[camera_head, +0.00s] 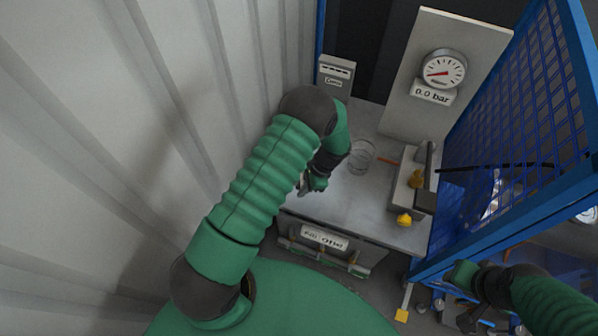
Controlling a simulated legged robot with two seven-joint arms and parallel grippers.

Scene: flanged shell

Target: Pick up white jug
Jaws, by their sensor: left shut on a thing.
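My left arm reaches in from the left and bends down over the grey worktop. My left gripper (306,186) is low at the worktop's left edge, shut on a small pale thing. Most of that thing is hidden by my wrist and hand; I take it for the white jug, but its shape cannot be made out. No other white jug shows clearly. My right arm comes in at the lower right, with its green hand (464,273) beside the blue frame; its fingers are too unclear to tell open from shut.
A clear round outline, perhaps a glass vessel (361,155), is right of my left wrist. A raised fixture with yellow knobs (404,220) stands on the worktop (350,205) at right. A gauge panel (443,70) rises behind. Blue mesh (530,110) bounds the right, a ribbed wall (130,130) the left.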

